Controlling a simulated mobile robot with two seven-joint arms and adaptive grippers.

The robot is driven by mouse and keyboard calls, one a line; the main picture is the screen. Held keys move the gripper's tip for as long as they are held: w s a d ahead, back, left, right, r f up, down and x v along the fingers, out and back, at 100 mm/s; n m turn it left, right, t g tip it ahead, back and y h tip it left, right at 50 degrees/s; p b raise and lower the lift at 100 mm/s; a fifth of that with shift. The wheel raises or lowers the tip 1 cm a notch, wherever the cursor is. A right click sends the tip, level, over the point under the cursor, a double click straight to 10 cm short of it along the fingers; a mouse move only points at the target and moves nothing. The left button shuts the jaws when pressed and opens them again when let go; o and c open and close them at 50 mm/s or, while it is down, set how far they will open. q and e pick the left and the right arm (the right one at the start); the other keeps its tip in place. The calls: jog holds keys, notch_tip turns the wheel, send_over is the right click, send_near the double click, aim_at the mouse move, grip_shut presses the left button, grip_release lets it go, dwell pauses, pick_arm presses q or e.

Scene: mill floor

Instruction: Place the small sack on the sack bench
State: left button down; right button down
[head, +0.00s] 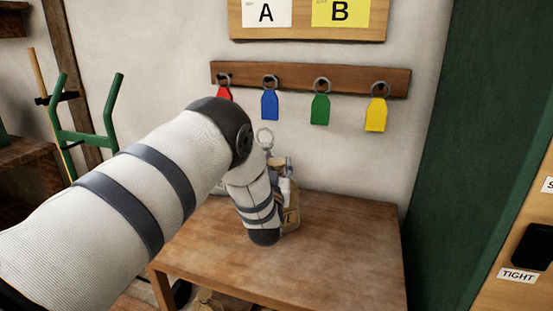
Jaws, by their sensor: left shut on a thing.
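My left arm comes in from the left and bends down over a wooden table (330,250), which may be the sack bench. My left gripper (287,183) is mostly hidden behind its own wrist and is shut at the upper part of a small tan sack (292,217). Only the sack's right side and a bit of its top show; the wrist covers the rest. The sack looks upright, at or just above the table top near the wall; I cannot tell if it touches. My right gripper is not in view.
A wooden rail (345,80) on the wall holds red, blue, green (320,110) and yellow tags. A board with A and B cards (340,12) hangs above. A green panel (470,130) stands right of the table. The table's front and right are clear.

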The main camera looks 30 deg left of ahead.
pick_arm(q)
jog(key=shift+r, duration=0.3)
jog(key=shift+f, duration=0.15)
jog(key=c, duration=0.9)
grip_release()
jog(key=shift+f, duration=0.2)
jog(key=shift+c, duration=0.2)
jog(key=shift+s+d+r, duration=0.1)
jog(key=shift+s, duration=0.05)
jog(key=v, duration=1.1)
jog(key=shift+s+d, duration=0.2)
jog(key=shift+s, duration=0.15)
